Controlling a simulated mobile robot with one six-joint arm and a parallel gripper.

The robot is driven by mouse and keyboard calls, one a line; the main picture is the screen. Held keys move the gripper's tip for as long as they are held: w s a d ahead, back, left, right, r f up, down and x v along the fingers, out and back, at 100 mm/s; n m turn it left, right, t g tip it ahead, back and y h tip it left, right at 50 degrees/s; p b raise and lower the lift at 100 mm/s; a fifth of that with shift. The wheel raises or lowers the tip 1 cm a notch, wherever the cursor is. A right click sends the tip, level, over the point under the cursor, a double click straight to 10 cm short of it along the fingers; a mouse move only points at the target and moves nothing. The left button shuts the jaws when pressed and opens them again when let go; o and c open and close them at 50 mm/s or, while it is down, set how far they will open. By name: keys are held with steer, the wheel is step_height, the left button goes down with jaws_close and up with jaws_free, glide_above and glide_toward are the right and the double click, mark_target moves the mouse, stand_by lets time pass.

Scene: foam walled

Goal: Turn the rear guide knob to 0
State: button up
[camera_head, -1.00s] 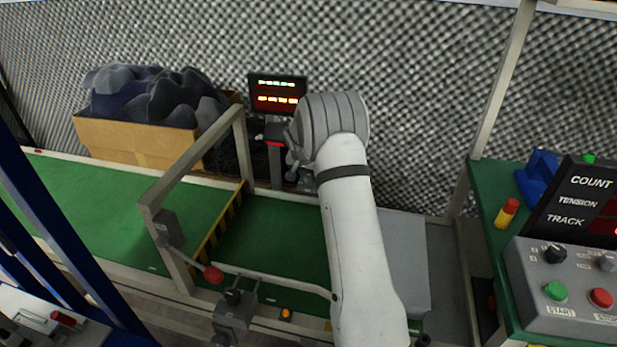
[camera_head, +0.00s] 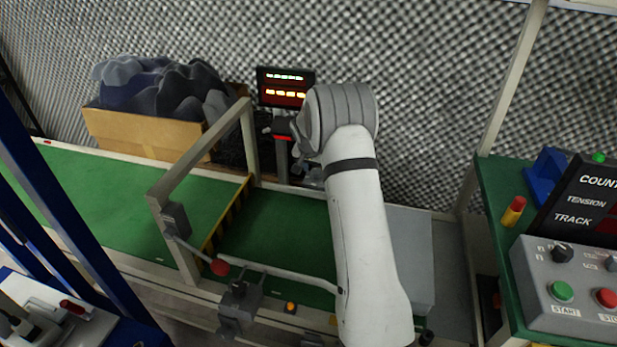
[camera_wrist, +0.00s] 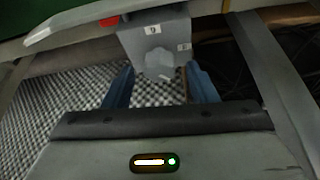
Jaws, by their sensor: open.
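In the wrist view a grey lobed knob (camera_wrist: 160,61) sits on a grey housing (camera_wrist: 133,40) with small white number tags; one tag (camera_wrist: 152,30) is above the knob and another is to its right. The tags are too small to read surely. My gripper (camera_wrist: 160,75) is open, its two blue fingers on either side of the knob in the picture. I cannot tell whether they touch it. In the head view a post with a red mark (camera_head: 282,138) stands at the belt's rear edge beside my wrist; my arm hides most of my gripper and the knob there.
A green belt (camera_head: 95,200) runs in front of the rear edge, with a frame (camera_head: 205,150) across it. A lit display (camera_head: 286,88) and a cardboard box (camera_head: 140,138) of dark foam are behind. A control box (camera_head: 580,290) stands at right.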

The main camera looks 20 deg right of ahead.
steer(key=s+a, duration=0.8)
steer(key=s, duration=0.1)
steer(key=shift+r+p, duration=0.2)
steer(key=shift+p, duration=0.15)
steer(key=shift+s, duration=0.1)
steer(key=w+d+r+n+y+p, duration=0.1)
steer(key=w+d+r+n+y, duration=0.25)
steer(key=d+n, duration=0.4)
steer(key=w+d+r+n+y+p, duration=0.1)
steer(key=w+d+r+n+y, duration=0.25)
steer(key=n, duration=0.75)
steer(key=shift+h, duration=0.3)
steer(key=x, duration=0.3)
steer(key=b+x, duration=0.1)
steer(key=x, duration=0.4)
steer(key=shift+w+d+f+b, duration=0.2)
steer(key=shift+f+b, duration=0.1)
steer(key=shift+f, duration=0.1)
